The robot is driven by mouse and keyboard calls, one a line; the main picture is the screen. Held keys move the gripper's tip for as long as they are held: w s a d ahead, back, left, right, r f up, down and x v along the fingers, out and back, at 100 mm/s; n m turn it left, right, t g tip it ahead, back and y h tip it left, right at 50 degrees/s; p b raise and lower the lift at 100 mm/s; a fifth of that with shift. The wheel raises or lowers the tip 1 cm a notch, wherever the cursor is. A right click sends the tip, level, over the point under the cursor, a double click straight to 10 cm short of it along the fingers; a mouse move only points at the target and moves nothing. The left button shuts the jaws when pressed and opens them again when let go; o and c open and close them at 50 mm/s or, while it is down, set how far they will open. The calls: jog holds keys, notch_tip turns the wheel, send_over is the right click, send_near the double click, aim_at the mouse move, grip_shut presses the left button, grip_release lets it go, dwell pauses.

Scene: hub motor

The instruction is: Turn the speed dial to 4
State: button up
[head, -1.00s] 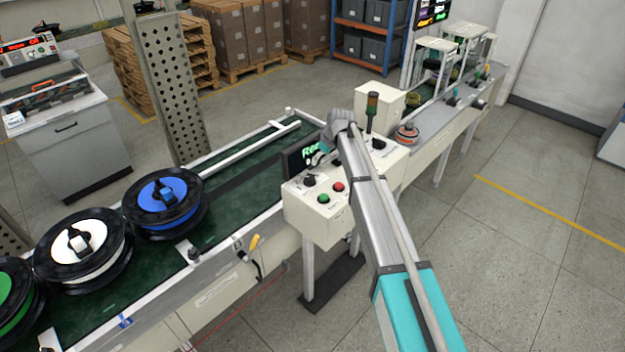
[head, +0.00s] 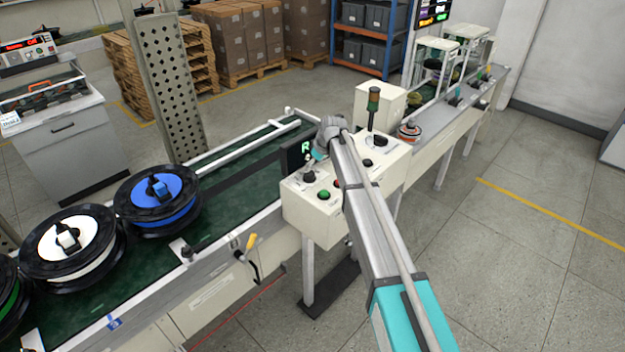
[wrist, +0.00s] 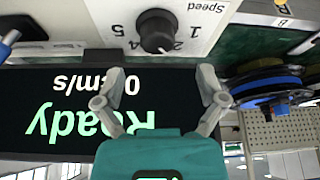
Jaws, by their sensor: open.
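The speed dial is a black knob (wrist: 157,30) on a white panel, seen upside down in the wrist view, with "Speed" and numbers around it. A pale mark on the knob seems to point between 2 and 4; its exact setting is hard to read. In the head view the dial (head: 309,176) is at the left of the control box top. My gripper (wrist: 155,86) is open and empty, its fingers apart from the dial and in front of the display. In the head view my gripper (head: 315,155) is partly hidden by my wrist.
The display (wrist: 90,100) reads "Ready" and "0 cm/s", close behind the dial. The control box (head: 318,213) also has a green button (head: 324,195), a partly hidden red button and other black knobs. Spools, including a blue one (head: 158,200), sit on the conveyor (head: 235,185) at left.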

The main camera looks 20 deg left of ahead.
aim_at(309, 173)
jog(key=shift+b+x, duration=2.5)
jog(key=shift+x, duration=0.5)
